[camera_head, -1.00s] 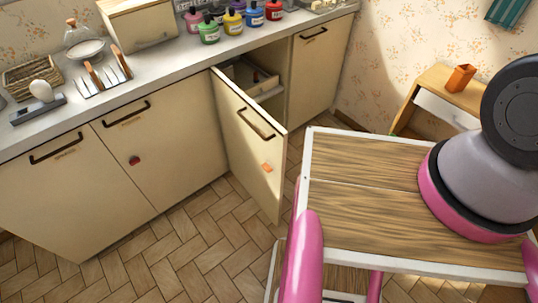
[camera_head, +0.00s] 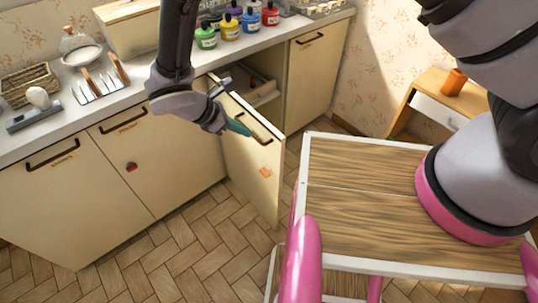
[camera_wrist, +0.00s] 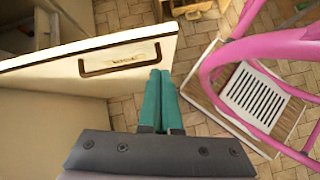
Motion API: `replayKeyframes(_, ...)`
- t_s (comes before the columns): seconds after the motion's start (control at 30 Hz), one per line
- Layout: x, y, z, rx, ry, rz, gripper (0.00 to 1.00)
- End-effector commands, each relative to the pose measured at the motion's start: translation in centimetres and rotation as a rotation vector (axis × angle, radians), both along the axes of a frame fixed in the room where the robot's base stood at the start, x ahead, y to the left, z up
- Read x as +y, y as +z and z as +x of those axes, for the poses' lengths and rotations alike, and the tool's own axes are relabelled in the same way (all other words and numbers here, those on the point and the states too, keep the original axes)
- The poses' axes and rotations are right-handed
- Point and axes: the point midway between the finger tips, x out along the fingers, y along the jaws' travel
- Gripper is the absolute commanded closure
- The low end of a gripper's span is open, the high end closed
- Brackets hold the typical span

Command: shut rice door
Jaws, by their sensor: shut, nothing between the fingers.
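A cream cabinet door (camera_head: 250,170) stands swung open from the counter, with a dark bar handle near its top and an orange mark (camera_head: 265,172) lower down. In the wrist view the door (camera_wrist: 40,72) fills the upper left, with a small label by its handle (camera_wrist: 120,58), too small to read. My gripper (camera_head: 240,127) has teal fingers that are shut and empty. It is at the outer face of the door, beside the handle. In the wrist view the fingertips (camera_wrist: 160,75) overlap the door's lower right part; I cannot tell if they touch.
Closed cabinet doors (camera_head: 75,200) lie left of the open one, and another (camera_head: 312,70) lies to its right. The opening shows a drawer or shelf (camera_head: 255,82). The counter (camera_head: 140,90) above holds paint-like jars (camera_head: 229,27) and a rack. The parquet floor (camera_head: 205,230) before the cabinets is clear.

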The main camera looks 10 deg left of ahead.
Motion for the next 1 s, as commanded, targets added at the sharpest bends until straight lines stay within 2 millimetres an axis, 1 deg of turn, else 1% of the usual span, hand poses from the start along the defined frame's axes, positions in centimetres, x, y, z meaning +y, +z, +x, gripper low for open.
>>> replayKeyframes(0.03,0.3,-2.3,-1.6,0.003,0.069,-0.042,1.00)
replayKeyframes(0.1,0.6,-4.4,-3.1,0.004,0.146,-0.083,1.00)
replayKeyframes(0.2,0.7,-6.4,-4.5,0.005,0.216,-0.121,1.00)
replayKeyframes(0.33,0.6,-7.5,-5.0,0.004,0.251,-0.140,1.00)
replayKeyframes(0.47,0.0,-8.4,-4.4,0.004,0.250,-0.141,1.00)
replayKeyframes(0.57,-0.9,-9.7,-3.4,0.005,0.250,-0.144,1.00)
replayKeyframes(0.9,-4.4,-14.7,0.3,0.005,0.247,-0.143,1.00)
replayKeyframes(1.0,-5.4,-14.4,1.5,0.005,0.247,-0.140,1.00)
